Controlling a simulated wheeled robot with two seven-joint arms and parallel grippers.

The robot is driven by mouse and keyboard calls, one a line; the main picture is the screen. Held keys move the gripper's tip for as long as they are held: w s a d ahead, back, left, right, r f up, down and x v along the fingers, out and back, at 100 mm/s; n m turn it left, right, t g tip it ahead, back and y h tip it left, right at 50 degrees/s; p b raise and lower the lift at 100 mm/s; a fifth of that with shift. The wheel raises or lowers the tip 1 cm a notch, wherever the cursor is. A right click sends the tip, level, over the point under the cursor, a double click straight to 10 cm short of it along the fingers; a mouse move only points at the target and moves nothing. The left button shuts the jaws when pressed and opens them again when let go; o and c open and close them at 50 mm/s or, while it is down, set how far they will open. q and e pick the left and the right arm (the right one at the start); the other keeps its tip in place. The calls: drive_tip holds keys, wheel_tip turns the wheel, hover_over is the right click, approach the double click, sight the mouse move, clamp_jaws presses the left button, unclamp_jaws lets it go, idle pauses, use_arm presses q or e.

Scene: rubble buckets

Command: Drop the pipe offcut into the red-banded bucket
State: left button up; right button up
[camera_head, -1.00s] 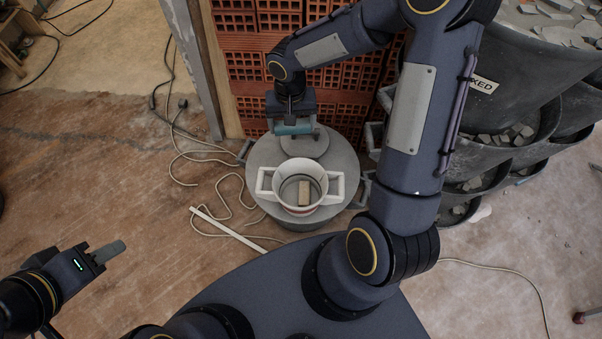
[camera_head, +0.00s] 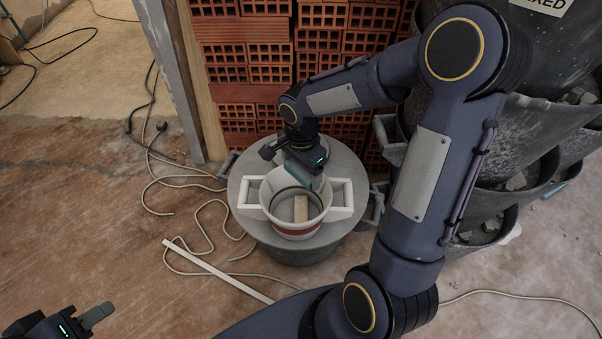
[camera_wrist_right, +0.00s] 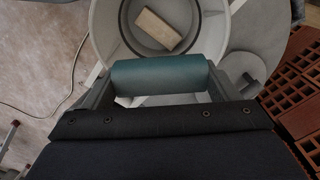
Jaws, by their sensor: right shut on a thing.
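The white bucket with a red band (camera_head: 298,233) stands on a round grey drum, with a handle on each side. A tan block (camera_head: 301,208) lies inside it; the block also shows in the right wrist view (camera_wrist_right: 157,30). My right gripper (camera_head: 314,180) is at the far rim of the bucket.
The grey drum top (camera_head: 345,165) carries the bucket. Stacked red bricks (camera_head: 240,60) stand behind it. Large dark tubs (camera_head: 480,140) of rubble stand at the right. A white strip (camera_head: 215,270) and loose cable lie on the floor at the left.

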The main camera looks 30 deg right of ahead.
wheel_tip(320, 180, down, 6)
drive_tip(key=b, duration=0.3)
drive_tip(key=shift+r+b, duration=0.25)
drive_tip(key=shift+b, duration=0.15)
drive_tip(key=o, duration=0.9)
wheel_tip(320, 180, up, 8)
drive_tip(key=p, duration=0.3)
